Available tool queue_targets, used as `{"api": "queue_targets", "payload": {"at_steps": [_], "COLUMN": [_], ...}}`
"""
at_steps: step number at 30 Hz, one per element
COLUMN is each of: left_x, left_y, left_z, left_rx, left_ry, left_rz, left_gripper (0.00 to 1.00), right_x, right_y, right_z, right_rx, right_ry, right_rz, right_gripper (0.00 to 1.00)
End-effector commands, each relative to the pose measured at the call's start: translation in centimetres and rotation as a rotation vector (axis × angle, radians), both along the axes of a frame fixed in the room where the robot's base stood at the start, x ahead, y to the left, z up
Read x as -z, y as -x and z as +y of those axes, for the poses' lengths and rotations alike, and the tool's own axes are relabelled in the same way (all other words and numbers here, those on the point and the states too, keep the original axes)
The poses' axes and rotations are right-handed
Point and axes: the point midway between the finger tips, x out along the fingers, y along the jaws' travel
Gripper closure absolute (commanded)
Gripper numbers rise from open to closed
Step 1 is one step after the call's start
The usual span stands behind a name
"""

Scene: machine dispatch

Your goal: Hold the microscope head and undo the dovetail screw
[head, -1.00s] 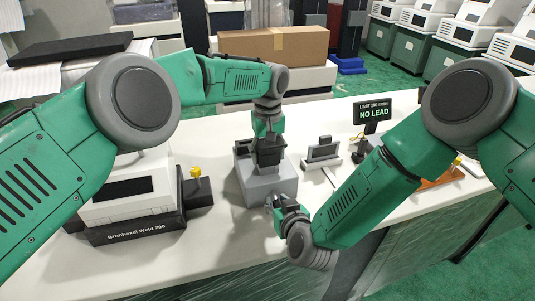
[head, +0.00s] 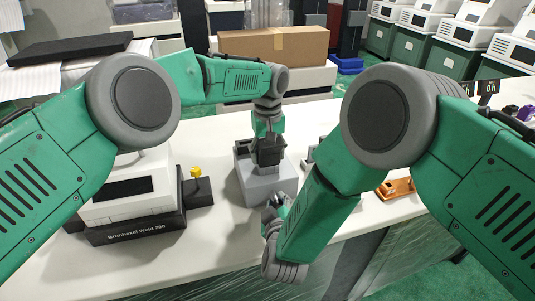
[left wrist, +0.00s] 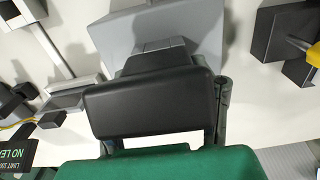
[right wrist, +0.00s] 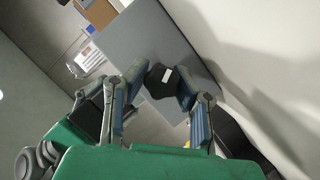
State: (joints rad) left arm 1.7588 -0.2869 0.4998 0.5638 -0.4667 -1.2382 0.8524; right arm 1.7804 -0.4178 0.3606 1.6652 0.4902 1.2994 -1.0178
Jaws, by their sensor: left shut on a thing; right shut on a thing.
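The microscope stands on the bench in the head view, with a grey base (head: 270,188) and a black head (head: 267,157) on top. My left gripper (head: 267,138) reaches down from above and is shut on the black head. The left wrist view shows the head (left wrist: 150,108) as a wide black block between the fingers. My right gripper (head: 275,205) is low at the front of the grey base. In the right wrist view, its fingers (right wrist: 160,76) are shut on a black dovetail screw knob (right wrist: 158,82) with a white mark, against the grey base (right wrist: 150,40).
A white machine with a black base (head: 125,230) stands to the left, beside a black block with a yellow knob (head: 196,172). A cardboard box (head: 275,47) is at the back.

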Motion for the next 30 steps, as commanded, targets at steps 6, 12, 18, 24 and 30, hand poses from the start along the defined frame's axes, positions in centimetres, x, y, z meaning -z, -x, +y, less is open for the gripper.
{"api": "queue_targets", "payload": {"at_steps": [6, 12, 18, 24, 30], "left_x": [-0.03, -0.02, -0.01, -0.01, 0.0], "left_y": [-0.03, -0.02, -0.02, -0.02, -0.02], "left_z": [0.02, 0.03, 0.03, 0.03, 0.03], "left_rx": [0.0, 0.0, 0.0, 0.0, 0.0], "left_ry": [0.0, 0.0, 0.0, 0.0, 0.0], "left_rz": [0.0, 0.0, 0.0, 0.0, 0.0], "left_gripper": [0.89, 0.89, 0.89, 0.89, 0.89], "right_x": [0.11, 0.09, 0.27, 0.33, 0.24], "right_y": [0.06, 0.06, 0.14, 0.14, 0.12], "right_z": [0.05, 0.05, 0.1, 0.14, 0.15], "right_rx": [0.001, 0.0, 0.0, 0.001, -0.002], "right_ry": [0.146, 0.151, 0.25, 0.494, 0.567], "right_rz": [-0.046, -0.046, -0.077, -0.157, -0.182], "right_gripper": [1.0, 1.0, 1.0, 1.0, 1.0]}}
